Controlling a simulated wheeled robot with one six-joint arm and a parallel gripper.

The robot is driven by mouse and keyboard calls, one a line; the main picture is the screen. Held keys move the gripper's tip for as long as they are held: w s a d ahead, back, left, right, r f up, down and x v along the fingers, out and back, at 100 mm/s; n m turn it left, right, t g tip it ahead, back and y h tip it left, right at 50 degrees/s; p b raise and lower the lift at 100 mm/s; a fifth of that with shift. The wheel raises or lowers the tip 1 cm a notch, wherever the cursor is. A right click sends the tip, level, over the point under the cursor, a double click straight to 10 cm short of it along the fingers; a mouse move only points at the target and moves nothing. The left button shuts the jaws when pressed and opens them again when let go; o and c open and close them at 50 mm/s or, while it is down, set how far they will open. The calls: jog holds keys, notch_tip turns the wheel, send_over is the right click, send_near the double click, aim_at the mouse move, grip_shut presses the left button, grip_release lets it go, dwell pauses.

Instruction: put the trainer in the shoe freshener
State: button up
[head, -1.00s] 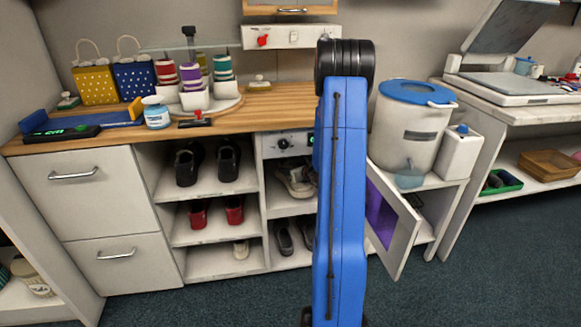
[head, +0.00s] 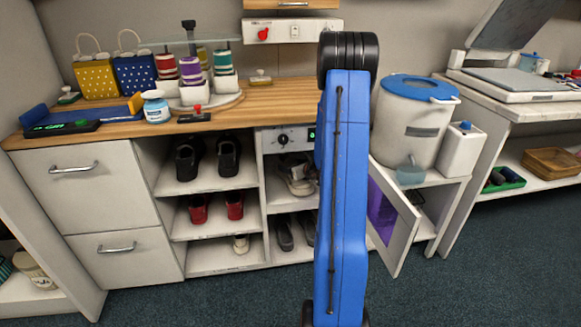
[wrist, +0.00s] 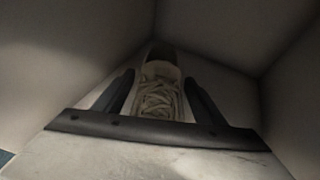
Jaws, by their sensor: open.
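A cream laced trainer (wrist: 158,95) lies in a pale, narrow compartment in the wrist view, toe and laces toward me. My gripper (wrist: 162,88) is open, its dark fingers on either side of the trainer; I cannot tell if they touch it. In the head view my blue arm hides the gripper. A beige shoe (head: 298,176) sits in the bay under a panel with a knob and green display, partly behind the arm. This panelled unit (head: 272,142) looks like the shoe freshener. An open door (head: 399,232) with a purple inner face stands right of the arm.
Black shoes (head: 228,156), red shoes (head: 235,206) and a small pale shoe (head: 241,243) stand on shelves to the left. Grey shoes (head: 284,234) lie below the bay. A white bucket (head: 412,130) stands to the right. The front floor is clear.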

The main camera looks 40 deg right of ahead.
aim_at(308, 182)
jog(key=s, duration=0.4)
jog(key=s+a, duration=0.1)
jog(key=s, duration=0.3)
jog(key=s+a, duration=0.1)
jog(key=s, duration=0.3)
jog(key=shift+s+r, duration=0.1)
